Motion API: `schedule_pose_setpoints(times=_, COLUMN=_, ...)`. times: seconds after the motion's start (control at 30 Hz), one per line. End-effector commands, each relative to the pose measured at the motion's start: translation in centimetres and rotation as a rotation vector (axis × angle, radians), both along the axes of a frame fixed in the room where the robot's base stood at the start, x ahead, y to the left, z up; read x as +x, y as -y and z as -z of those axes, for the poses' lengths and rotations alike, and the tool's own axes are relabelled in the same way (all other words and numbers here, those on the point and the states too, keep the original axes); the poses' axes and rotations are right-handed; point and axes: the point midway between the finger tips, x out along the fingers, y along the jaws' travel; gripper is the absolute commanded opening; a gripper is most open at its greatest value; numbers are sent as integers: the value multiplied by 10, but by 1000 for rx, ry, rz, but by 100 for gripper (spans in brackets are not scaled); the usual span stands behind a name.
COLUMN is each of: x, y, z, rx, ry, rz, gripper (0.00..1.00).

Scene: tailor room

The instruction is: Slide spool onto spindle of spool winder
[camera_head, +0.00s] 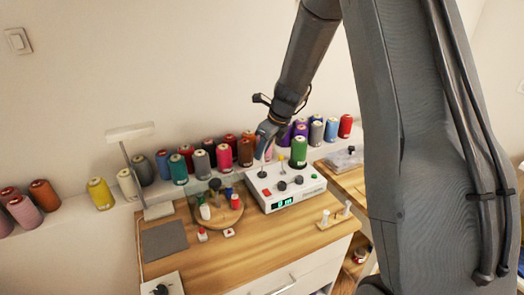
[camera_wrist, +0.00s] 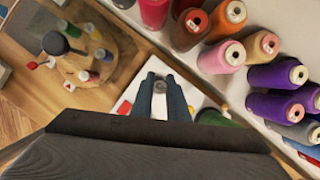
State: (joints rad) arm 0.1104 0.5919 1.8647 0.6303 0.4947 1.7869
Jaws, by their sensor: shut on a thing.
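The spool winder (camera_head: 287,193) is a white box with a green display, dark knobs and a red button, standing on the wooden table. My gripper (camera_head: 262,155) is over the left part of its top. In the wrist view my gripper (camera_wrist: 160,82) is shut on a small grey round piece (camera_wrist: 160,86), seen end-on, which appears to be the spool. A thin upright part shows under my fingertips at the winder's top left. I cannot tell whether the spool is around the spindle or above it. The white winder casing (camera_wrist: 128,98) shows beside the fingers.
A round wooden stand (camera_head: 222,218) with small spools is left of the winder. A green thread cone (camera_head: 299,152) stands close behind it. Several coloured cones line the shelf at the back. A wooden block with two white pegs (camera_head: 334,216) is at right. The front tabletop is mostly clear.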

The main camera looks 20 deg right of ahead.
Motion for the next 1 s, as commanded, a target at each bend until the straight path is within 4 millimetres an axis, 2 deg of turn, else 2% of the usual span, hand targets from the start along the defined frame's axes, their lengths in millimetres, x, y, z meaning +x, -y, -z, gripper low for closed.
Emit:
schedule_pose_setpoints(times=0.6, x=1, y=-1, z=0, rx=0, ry=0, rz=0, gripper=0)
schedule_pose_setpoints(times=1.0, x=1, y=-1, z=8, rx=0, ry=0, rz=1, gripper=0)
